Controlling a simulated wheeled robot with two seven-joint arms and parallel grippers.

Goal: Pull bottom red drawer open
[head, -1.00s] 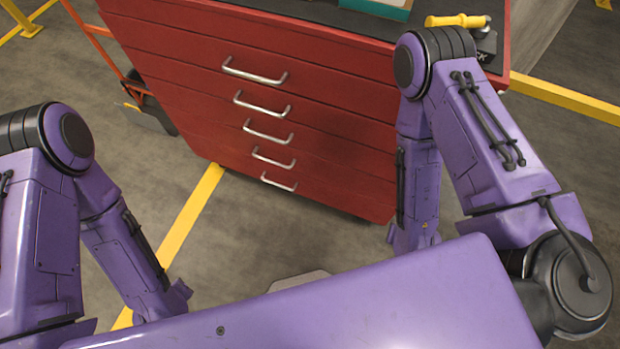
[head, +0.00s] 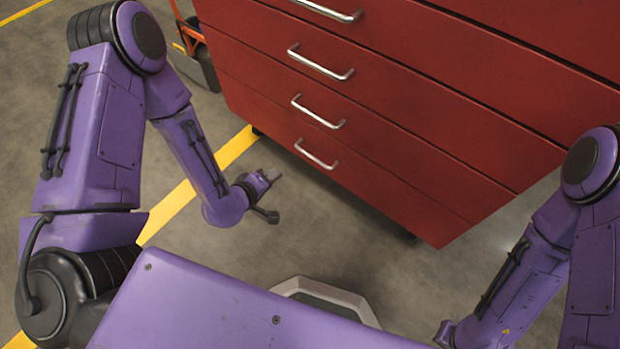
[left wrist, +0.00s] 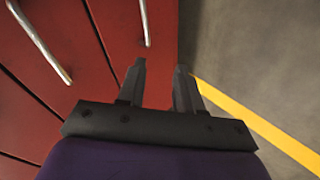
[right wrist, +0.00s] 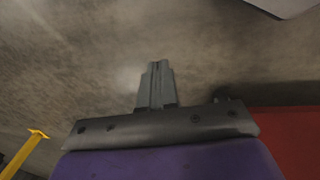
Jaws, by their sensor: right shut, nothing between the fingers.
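The red cabinet's bottom drawer (head: 372,190) is shut in the head view, with a silver bar handle (head: 316,155). My left gripper (head: 271,196) is open and empty, low to the left of that handle and apart from it. In the left wrist view the open fingers (left wrist: 160,68) point toward the cabinet's edge, and the handle nearest that edge (left wrist: 147,20) lies ahead of the left finger. My right gripper (right wrist: 157,66) is shut and empty over bare floor in the right wrist view. Its fingers are out of sight in the head view.
Several shut drawers with silver handles (head: 320,63) rise above the bottom one. A yellow floor line (head: 238,146) runs past the cabinet's left side. An orange-framed cart (head: 188,35) stands behind at the left.

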